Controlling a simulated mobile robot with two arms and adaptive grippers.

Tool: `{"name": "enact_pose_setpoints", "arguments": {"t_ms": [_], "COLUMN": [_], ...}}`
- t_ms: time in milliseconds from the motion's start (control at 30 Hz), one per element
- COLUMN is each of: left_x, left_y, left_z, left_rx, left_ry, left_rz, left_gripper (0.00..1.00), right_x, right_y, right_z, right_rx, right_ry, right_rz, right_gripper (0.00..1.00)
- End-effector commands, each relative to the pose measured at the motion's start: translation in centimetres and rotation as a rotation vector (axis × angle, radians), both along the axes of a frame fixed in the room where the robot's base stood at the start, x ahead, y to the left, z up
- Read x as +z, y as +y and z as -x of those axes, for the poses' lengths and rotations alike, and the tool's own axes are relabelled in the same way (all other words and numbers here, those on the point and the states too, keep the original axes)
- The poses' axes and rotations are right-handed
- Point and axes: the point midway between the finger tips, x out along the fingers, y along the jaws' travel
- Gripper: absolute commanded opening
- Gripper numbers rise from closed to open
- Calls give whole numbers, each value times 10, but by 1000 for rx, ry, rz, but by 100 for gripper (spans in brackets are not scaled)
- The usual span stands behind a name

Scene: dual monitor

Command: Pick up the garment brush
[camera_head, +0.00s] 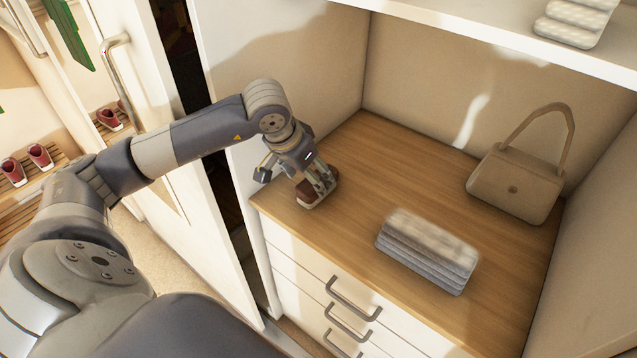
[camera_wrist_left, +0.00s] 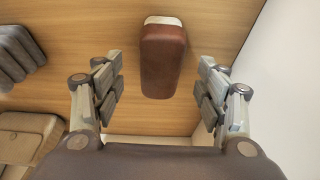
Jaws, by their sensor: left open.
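The garment brush (camera_wrist_left: 163,62) has a dark reddish-brown body with a pale end. It lies on the wooden counter and shows between my left gripper's fingers in the left wrist view. In the head view the brush (camera_head: 309,192) is partly hidden by the fingers near the counter's left front corner. My left gripper (camera_head: 318,186) is open, just above the brush, with its fingers on either side. In the left wrist view the fingers (camera_wrist_left: 161,92) stand well apart with clear gaps to the brush. My right gripper is not in view.
Folded grey towels (camera_head: 428,250) lie on the wooden counter (camera_head: 360,180) to the right of the brush. A beige handbag (camera_head: 513,187) stands at the back right. A white side wall (camera_head: 290,70) rises close to the gripper. Drawers (camera_head: 330,300) are below, and a shelf (camera_head: 480,25) is above.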

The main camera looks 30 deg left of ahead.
Motion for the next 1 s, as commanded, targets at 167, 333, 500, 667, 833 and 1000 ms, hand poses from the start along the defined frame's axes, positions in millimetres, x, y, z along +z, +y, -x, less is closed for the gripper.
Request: {"name": "enact_pose_setpoints", "arguments": {"t_ms": [167, 333, 500, 667, 833, 1000], "left_x": [-14, -37, -49, -50, -50, -50], "left_y": [-1, -2, -2, -2, -2, -2], "left_z": [-7, -19, -24, -25, -24, -24], "left_rx": [1, 1, 0, -1, 0, 0], "left_ry": [5, 5, 1, 0, 0, 0], "left_rz": [4, 5, 3, 2, 2, 2], "left_gripper": [67, 67, 67, 67, 39, 17], "right_x": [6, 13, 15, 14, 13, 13], "right_y": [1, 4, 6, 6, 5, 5], "right_z": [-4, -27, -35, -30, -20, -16], "right_rx": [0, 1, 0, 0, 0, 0], "right_ry": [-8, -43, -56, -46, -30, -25], "right_rz": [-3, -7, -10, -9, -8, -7], "right_gripper": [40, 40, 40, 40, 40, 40]}}
